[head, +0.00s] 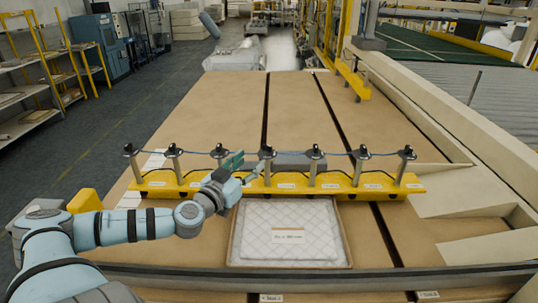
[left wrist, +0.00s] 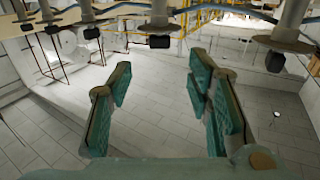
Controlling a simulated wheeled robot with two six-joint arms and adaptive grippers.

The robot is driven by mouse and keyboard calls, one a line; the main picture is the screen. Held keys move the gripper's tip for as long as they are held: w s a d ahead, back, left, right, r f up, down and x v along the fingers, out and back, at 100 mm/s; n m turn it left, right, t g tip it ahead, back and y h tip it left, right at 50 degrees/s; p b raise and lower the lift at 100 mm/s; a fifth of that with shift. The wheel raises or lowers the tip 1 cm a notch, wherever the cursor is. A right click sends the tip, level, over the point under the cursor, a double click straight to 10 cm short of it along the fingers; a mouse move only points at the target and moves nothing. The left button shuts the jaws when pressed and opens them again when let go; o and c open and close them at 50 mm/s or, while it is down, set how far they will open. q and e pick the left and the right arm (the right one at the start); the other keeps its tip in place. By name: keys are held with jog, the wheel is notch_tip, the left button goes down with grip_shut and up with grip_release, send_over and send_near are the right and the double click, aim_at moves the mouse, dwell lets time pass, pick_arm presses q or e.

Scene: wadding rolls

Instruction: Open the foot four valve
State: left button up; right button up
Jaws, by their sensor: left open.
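A yellow rail (head: 340,185) lies across the brown table and carries a row of several upright grey valve posts with black tops. The labels on its front are too small to read, so I cannot confirm which is foot four. The middle post (head: 267,163) is the fourth from the left. My left gripper (head: 243,166) is just left of that post, its green fingers apart. In the left wrist view, the open fingers (left wrist: 160,85) have nothing between them. Grey posts with black ends (left wrist: 285,30) hang across the top of that view, beyond the fingers. My right gripper is not in view.
A quilted white pad (head: 290,225) in a shallow tray lies in front of the rail. A blue hose (head: 340,152) links the posts. A grey block (head: 303,161) sits behind the rail. The table behind is clear, with dark slots.

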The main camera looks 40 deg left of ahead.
aim_at(266, 148)
pick_arm(q)
jog(key=b+x, duration=0.1)
jog(key=x, duration=0.3)
jog(key=shift+w+r+b, duration=0.1)
jog(key=shift+b, duration=0.2)
jog(key=p+x, duration=0.1)
jog(key=x, duration=0.4)
jog(key=shift+w+f+p, duration=0.2)
jog(key=shift+p, duration=0.2)
jog(key=shift+w, duration=0.2)
jog(key=shift+w+r, duration=0.1)
jog(key=shift+w, duration=0.1)
jog(key=shift+c, duration=0.9)
grip_shut()
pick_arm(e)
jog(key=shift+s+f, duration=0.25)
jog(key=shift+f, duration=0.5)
